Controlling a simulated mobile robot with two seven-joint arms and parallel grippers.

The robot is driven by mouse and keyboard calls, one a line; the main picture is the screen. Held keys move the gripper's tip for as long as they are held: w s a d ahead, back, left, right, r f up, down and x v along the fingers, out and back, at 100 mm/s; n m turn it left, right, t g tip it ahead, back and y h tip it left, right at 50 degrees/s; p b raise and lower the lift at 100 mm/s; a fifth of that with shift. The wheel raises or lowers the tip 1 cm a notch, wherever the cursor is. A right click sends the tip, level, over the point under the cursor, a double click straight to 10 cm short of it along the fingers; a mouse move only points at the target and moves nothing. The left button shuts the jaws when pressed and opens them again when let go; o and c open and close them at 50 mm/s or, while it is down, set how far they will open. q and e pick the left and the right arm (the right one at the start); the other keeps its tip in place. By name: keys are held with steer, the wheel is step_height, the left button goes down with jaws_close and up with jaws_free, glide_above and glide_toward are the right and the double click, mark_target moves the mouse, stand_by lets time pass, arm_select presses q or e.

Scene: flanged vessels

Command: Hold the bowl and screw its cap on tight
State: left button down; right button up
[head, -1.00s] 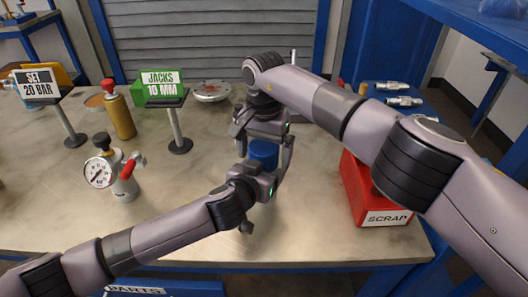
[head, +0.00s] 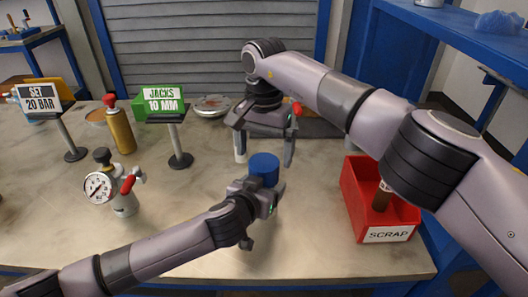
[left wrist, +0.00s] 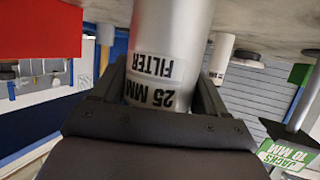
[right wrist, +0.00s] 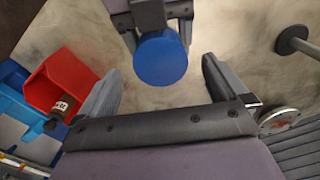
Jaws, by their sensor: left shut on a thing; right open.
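The bowl is a pale grey cylinder (left wrist: 168,40) labelled "25 MM FILTER". It shows upside down in the left wrist view, between the fingers of my left gripper (head: 256,193), which is shut on it. In the head view that gripper mostly hides the bowl. The blue cap (head: 263,168) sits at the bowl's top, above my left gripper. It also shows as a blue disc in the right wrist view (right wrist: 160,58). How tightly it sits cannot be told. My right gripper (right wrist: 158,78) is open, its fingers apart on either side of the cap, not visibly touching it.
A red SCRAP bin (head: 389,235) with a brown-handled item stands at the right. A gauge fitting (head: 100,187), a brass cylinder (head: 120,130) and two sign stands (head: 178,135) are at the left. A round flanged part (head: 212,103) lies behind.

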arm_select(q)
jaws_free()
arm_select(e)
step_height(320, 180, up, 6)
steer(key=shift+r, duration=0.25)
arm_select(q)
steer(key=v, duration=0.7)
arm_select(e)
steer(key=shift+r, duration=0.1)
stand_by(0.5)
